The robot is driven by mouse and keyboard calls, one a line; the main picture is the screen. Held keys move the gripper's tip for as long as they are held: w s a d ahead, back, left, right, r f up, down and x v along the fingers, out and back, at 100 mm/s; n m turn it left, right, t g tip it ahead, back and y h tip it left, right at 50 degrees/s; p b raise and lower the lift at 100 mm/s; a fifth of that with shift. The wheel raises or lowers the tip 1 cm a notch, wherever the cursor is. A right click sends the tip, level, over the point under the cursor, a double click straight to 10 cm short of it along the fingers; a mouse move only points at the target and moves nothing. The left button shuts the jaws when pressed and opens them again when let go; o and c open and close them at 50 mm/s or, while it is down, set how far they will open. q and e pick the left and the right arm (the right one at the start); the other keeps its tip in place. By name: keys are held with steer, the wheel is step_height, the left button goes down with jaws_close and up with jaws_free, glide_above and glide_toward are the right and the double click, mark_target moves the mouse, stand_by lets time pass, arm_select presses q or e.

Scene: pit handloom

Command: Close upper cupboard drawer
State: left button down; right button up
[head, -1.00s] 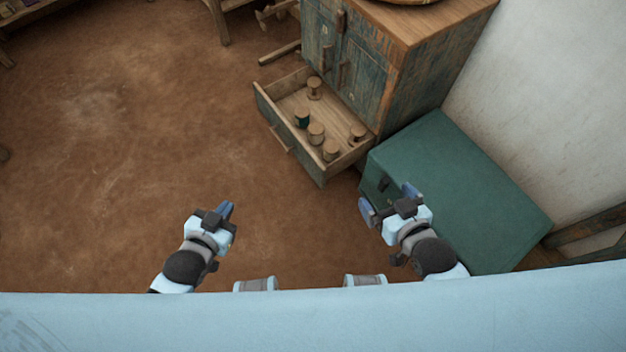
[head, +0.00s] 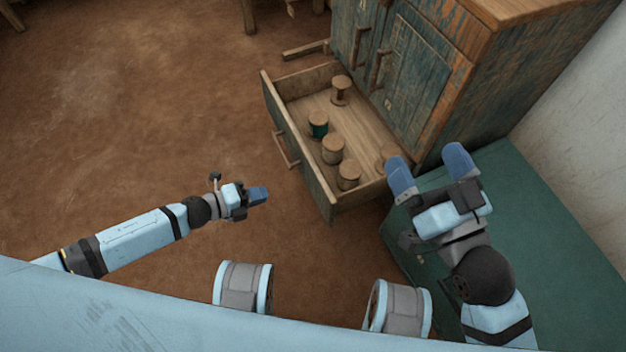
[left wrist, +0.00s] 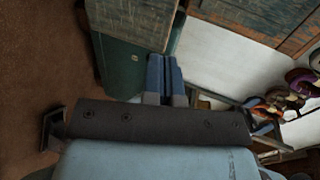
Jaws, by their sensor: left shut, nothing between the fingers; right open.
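The cupboard (head: 425,75) has worn blue-green wooden doors and stands at the upper right of the head view. Its drawer (head: 321,195) is pulled out, with a handle on its front, and holds several wooden spools (head: 333,150), one with green thread. My left gripper (head: 258,195) is shut and empty, to the left of the drawer front and apart from it. Its fingers also show in the left wrist view (left wrist: 165,78). My right gripper (head: 428,172) is open, over the green chest by the drawer's near right corner, and hides part of that corner.
A green chest (head: 545,215) stands beside the cupboard, close to the drawer's right end. A white wall (head: 575,110) rises at the right. The brown floor (head: 150,110) left of the drawer is clear. Wooden legs show at the top.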

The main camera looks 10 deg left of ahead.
mark_target(316, 178)
arm_select(q)
steer(key=b+x, duration=0.3)
steer(key=x, duration=0.9)
steer(key=shift+w+d+b, duration=0.15)
steer(key=shift+w+b, duration=0.1)
steer(key=shift+b, duration=0.15)
steer(key=shift+w+d, duration=0.3)
steer(key=shift+d, duration=0.2)
steer(key=shift+r, duration=0.1)
arm_select(e)
step_height(316, 178, down, 6)
steer(key=g, duration=0.2)
steer(key=shift+a+n+g, duration=0.3)
arm_select(q)
steer(key=shift+w+d, duration=0.1)
steer(key=shift+d, duration=0.05)
